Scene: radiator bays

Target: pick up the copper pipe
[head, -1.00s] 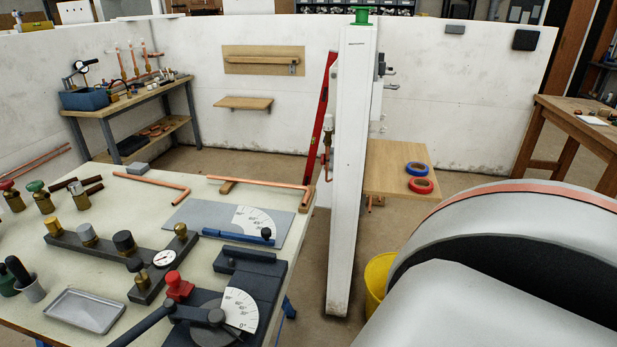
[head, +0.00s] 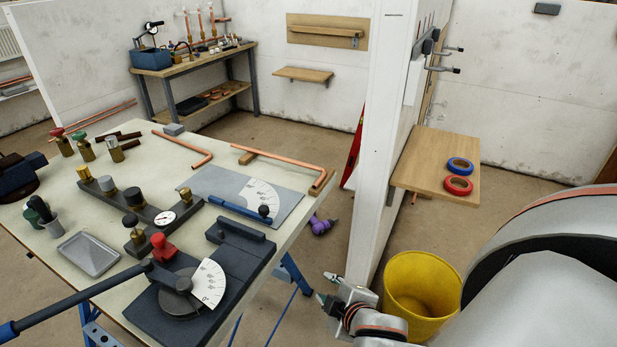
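Two bent copper pipes lie on the pale workbench. One copper pipe (head: 283,162) runs along the bench's far right part, resting on small wooden blocks, with its bent end at the right edge. The other copper pipe (head: 186,144) lies to its left, flat on the bench top. The frames do not tell which one the task names. My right gripper (head: 326,288) is low at the bottom centre, beyond the bench's right edge, with its fingers apart and empty. It is well away from both pipes. My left gripper is not in view.
A pipe bender (head: 200,285) with a long handle stands on the near bench. A grey plate (head: 225,188) with an angle scale lies by the pipes. A white partition post (head: 377,150), a wooden shelf (head: 410,176) with tape rolls and a yellow bucket (head: 425,285) are to the right.

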